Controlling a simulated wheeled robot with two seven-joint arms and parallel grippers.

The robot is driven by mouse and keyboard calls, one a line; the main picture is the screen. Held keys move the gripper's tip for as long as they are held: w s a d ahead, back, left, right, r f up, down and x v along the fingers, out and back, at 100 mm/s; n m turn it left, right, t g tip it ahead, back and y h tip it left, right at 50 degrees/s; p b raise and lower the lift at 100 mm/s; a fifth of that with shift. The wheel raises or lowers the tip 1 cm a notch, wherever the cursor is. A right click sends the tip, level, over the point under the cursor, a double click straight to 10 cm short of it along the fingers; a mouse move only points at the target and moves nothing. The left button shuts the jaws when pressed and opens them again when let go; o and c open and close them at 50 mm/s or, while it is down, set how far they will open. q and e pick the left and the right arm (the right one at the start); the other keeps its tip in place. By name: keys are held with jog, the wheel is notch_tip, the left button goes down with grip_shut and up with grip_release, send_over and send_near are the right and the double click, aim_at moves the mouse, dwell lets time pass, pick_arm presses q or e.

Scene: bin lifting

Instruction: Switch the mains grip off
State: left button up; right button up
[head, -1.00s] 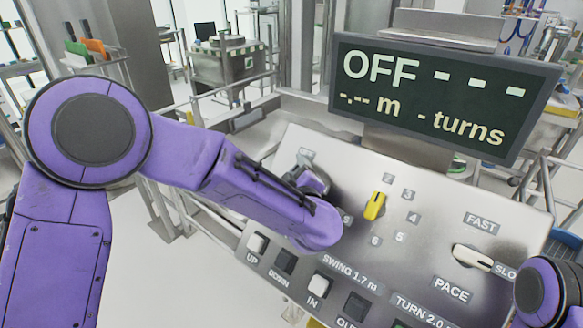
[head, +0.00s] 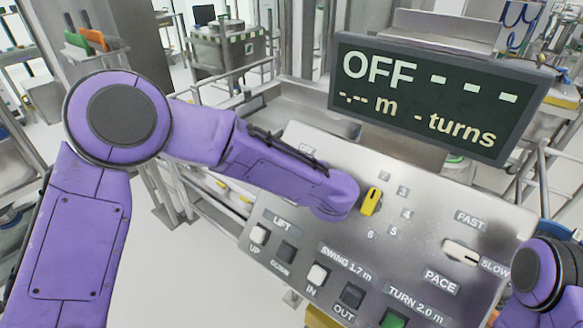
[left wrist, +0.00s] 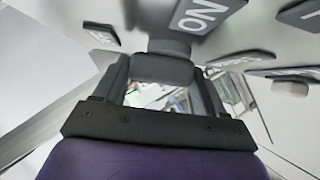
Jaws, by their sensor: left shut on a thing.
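The mains grip (left wrist: 163,70) is a dark, rounded block on a short grey stem in the left wrist view. My left gripper (left wrist: 162,78) is shut on it, one finger on each side. An ON label (left wrist: 200,14) shows upside down beside the stem. In the head view my left forearm and wrist cover the grip and the gripper. The display (head: 440,95) above the panel reads OFF, with dashes for metres and turns. My right gripper is out of view; only part of my right arm shows at the lower right.
The sloped metal panel (head: 335,215) carries a yellow selector (head: 371,201) close to my left wrist. Lower down are LIFT, SWING and TURN buttons, with a white PACE lever (head: 461,252) at the right. Railings and a steel bin (head: 222,55) stand behind.

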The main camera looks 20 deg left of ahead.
pick_arm(q)
jog(key=o, duration=1)
jog(key=shift+c, duration=0.2)
jog(key=shift+d, duration=0.1)
jog(key=b+v, duration=0.3)
jog(key=v, duration=0.7)
jog(key=shift+r, duration=0.2)
jog(key=shift+s+d, duration=0.1)
jog(key=shift+s, duration=0.1)
